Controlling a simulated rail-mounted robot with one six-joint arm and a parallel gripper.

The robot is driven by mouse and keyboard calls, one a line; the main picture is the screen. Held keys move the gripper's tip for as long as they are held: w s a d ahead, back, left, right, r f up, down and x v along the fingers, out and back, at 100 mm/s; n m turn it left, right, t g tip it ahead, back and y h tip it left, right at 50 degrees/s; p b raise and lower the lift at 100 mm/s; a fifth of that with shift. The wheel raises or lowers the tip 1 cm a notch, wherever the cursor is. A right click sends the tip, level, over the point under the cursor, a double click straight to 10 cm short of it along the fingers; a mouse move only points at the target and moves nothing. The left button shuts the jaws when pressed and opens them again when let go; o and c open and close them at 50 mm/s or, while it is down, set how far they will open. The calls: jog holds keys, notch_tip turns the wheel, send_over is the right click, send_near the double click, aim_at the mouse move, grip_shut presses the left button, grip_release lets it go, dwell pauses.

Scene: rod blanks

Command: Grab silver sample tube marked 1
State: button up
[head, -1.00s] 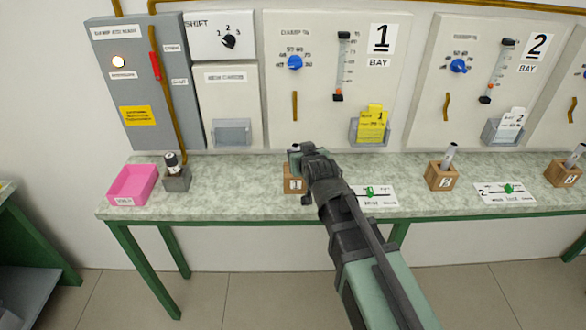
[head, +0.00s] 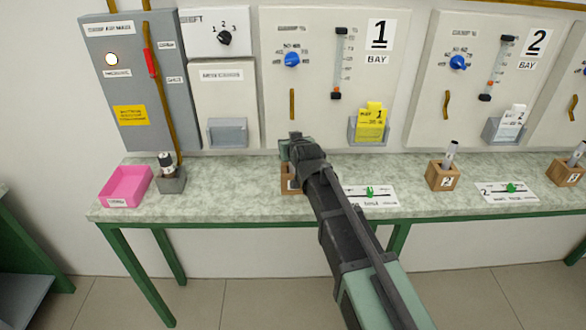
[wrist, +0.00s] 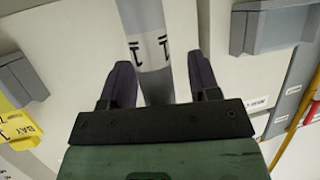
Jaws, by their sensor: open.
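The silver tube (wrist: 153,75) runs up through the middle of the wrist view, with a white band marked 1. My gripper (wrist: 160,62) is open, with one dark finger on each side of the tube and visible gaps between. In the head view my gripper (head: 300,150) is over the wooden block (head: 286,178) at bay 1 and covers most of it. The tube is hidden there behind my gripper.
A pink tray (head: 126,187) and a dark-capped tube (head: 167,163) in a grey holder stand at the bench's left end. Another wooden block (head: 442,177) with a silver tube stands right. The panel wall (head: 330,120) rises close behind. A slider card (head: 371,203) lies beside my arm.

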jog(key=shift+r, duration=0.1)
jog(key=shift+c, duration=0.3)
grip_shut()
